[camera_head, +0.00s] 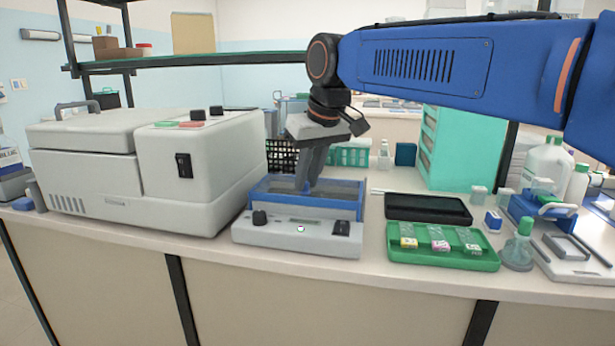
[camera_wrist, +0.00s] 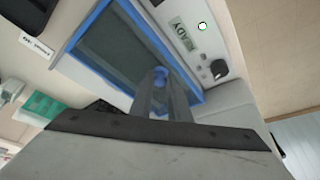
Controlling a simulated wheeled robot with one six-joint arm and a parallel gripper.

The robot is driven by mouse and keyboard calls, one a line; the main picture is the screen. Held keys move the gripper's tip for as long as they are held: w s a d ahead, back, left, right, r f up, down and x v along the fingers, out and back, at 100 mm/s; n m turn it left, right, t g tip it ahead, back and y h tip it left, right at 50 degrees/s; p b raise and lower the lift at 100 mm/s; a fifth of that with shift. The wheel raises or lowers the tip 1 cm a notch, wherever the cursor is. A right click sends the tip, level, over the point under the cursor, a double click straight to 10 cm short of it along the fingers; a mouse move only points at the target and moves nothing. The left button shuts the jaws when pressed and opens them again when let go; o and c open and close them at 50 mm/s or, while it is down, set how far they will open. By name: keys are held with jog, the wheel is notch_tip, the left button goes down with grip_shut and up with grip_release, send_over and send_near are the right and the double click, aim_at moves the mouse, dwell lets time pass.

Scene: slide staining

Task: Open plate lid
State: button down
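The plate (camera_head: 290,238) is a low grey device with a dark knob, a small display and a switch on its front. On it is a blue-framed lid (camera_head: 345,211) with a see-through, dark-looking pane. The lid looks down on the plate; it also fills the upper middle of the wrist view (camera_wrist: 103,42). My gripper (camera_head: 304,186) points down over the lid, within its blue frame. In the wrist view my fingertips (camera_wrist: 160,85) are at a small blue knob (camera_wrist: 160,72) on the lid, one on each side. I cannot tell whether they press on it.
A large white machine (camera_head: 140,170) stands close on the left. A shelf (camera_head: 190,61) runs behind. A black basket (camera_head: 281,156) stands behind the plate.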

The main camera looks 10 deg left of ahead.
jog(key=w, duration=0.8)
jog(key=w+d, duration=0.1)
jog(key=w, duration=0.3)
jog(key=shift+w, duration=0.35)
jog(key=c, duration=1.7)
grip_release()
jog(key=shift+r, duration=0.1)
jog(key=v, duration=1.7)
jog(key=shift+s+r, duration=0.15)
